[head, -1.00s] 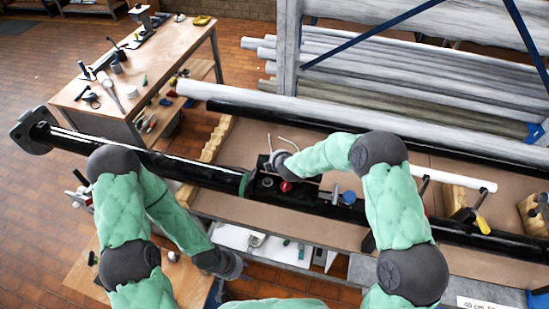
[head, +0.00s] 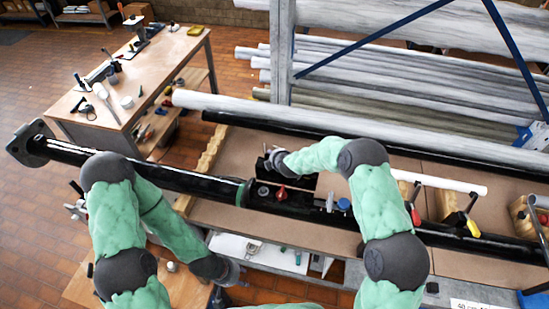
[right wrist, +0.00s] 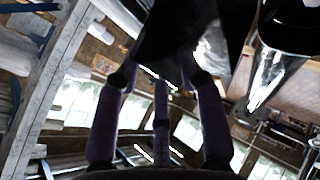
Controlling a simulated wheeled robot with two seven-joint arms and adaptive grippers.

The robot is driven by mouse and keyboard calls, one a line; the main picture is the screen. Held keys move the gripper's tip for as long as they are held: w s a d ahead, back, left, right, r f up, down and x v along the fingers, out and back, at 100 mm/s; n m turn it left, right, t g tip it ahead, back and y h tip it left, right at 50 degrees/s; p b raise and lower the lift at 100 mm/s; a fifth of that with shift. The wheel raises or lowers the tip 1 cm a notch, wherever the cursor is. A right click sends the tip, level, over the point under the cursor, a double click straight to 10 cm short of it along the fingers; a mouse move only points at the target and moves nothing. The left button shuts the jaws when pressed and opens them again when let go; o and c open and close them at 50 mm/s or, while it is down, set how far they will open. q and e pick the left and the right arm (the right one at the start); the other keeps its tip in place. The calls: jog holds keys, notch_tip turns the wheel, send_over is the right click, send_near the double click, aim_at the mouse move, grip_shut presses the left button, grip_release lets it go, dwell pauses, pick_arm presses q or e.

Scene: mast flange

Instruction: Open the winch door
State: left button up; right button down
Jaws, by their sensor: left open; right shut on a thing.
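The black mast (head: 150,172) lies across the bench, with a flange plate (head: 27,144) at its left end. A dark flat panel, which appears to be the winch door (head: 300,181), stands at the mast's far side by a red part (head: 281,193). My right gripper (head: 270,161) is shut at this panel's upper edge; the fingers partly hide the contact. In the right wrist view, its fingers (right wrist: 160,75) close on a black piece (right wrist: 180,35). My left gripper (head: 238,275) is open and empty, low in front of the bench, well apart from the mast.
A blue knob (head: 343,204) sits on the mast to the right. Clamps (head: 466,215) stand further right. A wooden table (head: 140,80) with tools is at the back left. Racked pipes (head: 400,90) fill the back right.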

jog(key=shift+f, duration=0.35)
jog(key=c, duration=1.2)
grip_release()
jog(key=shift+w+f, duration=0.1)
jog(key=shift+f, duration=0.05)
jog(key=shift+s, duration=0.2)
jog(key=v, duration=1.2)
jog(key=shift+w+d+r, duration=0.1)
jog(key=shift+w+r, duration=0.3)
